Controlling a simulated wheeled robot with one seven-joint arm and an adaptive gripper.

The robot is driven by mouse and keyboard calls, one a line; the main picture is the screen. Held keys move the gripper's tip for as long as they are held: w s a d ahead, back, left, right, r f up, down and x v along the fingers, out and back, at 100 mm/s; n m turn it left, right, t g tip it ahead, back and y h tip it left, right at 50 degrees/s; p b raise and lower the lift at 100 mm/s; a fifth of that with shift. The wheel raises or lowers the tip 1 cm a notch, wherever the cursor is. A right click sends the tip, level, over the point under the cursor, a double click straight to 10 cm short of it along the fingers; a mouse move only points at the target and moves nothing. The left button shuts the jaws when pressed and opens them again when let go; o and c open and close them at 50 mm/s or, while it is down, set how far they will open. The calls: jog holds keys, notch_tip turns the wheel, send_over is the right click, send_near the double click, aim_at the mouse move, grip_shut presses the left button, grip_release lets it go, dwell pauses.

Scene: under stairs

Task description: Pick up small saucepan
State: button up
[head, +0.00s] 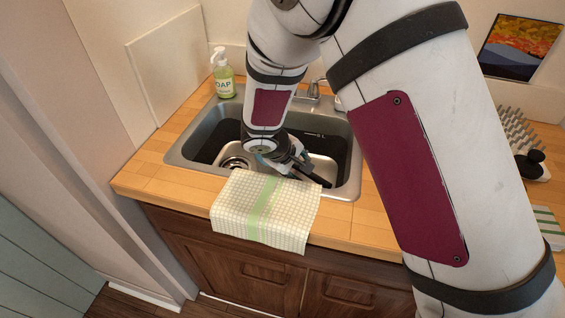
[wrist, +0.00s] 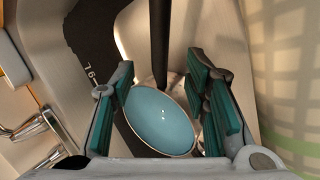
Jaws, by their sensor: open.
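The small saucepan (wrist: 160,118) shows in the wrist view with a light blue inside, a pale rim and a dark handle running up the picture. It lies inside the sink (head: 190,152). My gripper (wrist: 168,88) is open, with its teal pads on either side of the pan. The right pad is close to the pan's rim; I cannot tell whether it touches. In the head view my gripper (head: 292,160) reaches down into the sink, and the pan is mostly hidden there behind my gripper and the sink's front edge.
A checked towel (head: 265,208) hangs over the counter's front edge before the sink. A soap bottle (head: 223,75) stands at the sink's back left corner, and a faucet (head: 313,90) is behind the sink. A dish rack (head: 520,130) is at the right.

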jog(key=shift+x, duration=3.05)
jog(key=shift+s+d, duration=0.15)
jog(key=shift+d, duration=0.05)
grip_shut()
jog(key=shift+r, duration=0.1)
